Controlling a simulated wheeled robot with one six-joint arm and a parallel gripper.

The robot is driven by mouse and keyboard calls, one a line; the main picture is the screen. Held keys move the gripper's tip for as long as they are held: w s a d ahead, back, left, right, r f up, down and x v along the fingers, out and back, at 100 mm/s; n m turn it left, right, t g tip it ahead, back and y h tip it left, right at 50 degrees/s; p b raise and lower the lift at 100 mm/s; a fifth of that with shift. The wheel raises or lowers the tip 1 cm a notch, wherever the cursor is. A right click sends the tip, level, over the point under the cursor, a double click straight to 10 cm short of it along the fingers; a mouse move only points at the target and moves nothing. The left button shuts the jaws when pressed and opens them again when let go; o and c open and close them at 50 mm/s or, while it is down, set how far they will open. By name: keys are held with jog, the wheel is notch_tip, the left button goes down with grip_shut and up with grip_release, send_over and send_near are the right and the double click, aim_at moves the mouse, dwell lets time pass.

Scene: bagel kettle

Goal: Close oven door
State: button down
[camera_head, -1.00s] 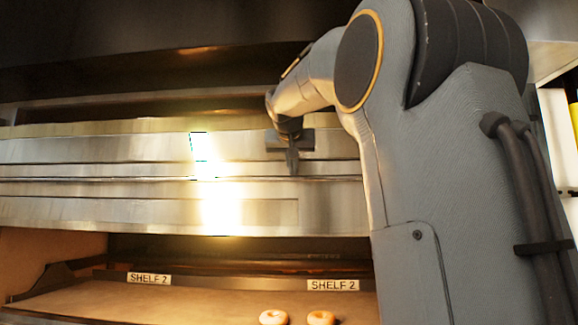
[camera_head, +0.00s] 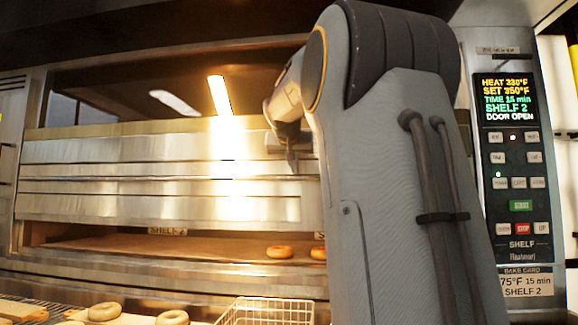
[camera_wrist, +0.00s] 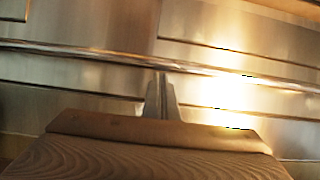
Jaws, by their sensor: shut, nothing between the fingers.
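The oven door (camera_head: 100,205) is a wide brushed-steel panel with long horizontal ridges and a bright glare near its middle. Below it is an open gap, where the shelf (camera_head: 110,246) shows with bagels (camera_head: 280,252) and a SHELF 2 label (camera_head: 167,231). The control panel display (camera_head: 508,99) reads DOOR OPEN. My gripper (camera_head: 292,165) is in front of the steel panel, right of the glare, partly hidden by my arm. In the wrist view my gripper (camera_wrist: 161,95) is shut and empty, its tips close to a steel ridge (camera_wrist: 90,50); contact cannot be told.
A wire basket (camera_head: 268,312) stands at the bottom middle. Bagels (camera_head: 104,311) lie on a board at the lower left. The control panel (camera_head: 520,180) with a green START button and a bake card (camera_head: 526,284) is at the right.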

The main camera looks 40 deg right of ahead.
aim_at(294, 198)
notch_tip(294, 198, down, 15)
jog(key=b, duration=1.1)
jog(key=shift+b, duration=0.4)
jog(key=shift+f, duration=0.1)
jog(key=s+a+r+p, duration=0.2)
jog(key=s+a+r, duration=0.3)
jog(key=r, duration=0.4)
jog(key=shift+s+a+r+p, duration=0.2)
jog(key=shift+s+a+p, duration=0.15)
jog(key=shift+a, duration=0.15)
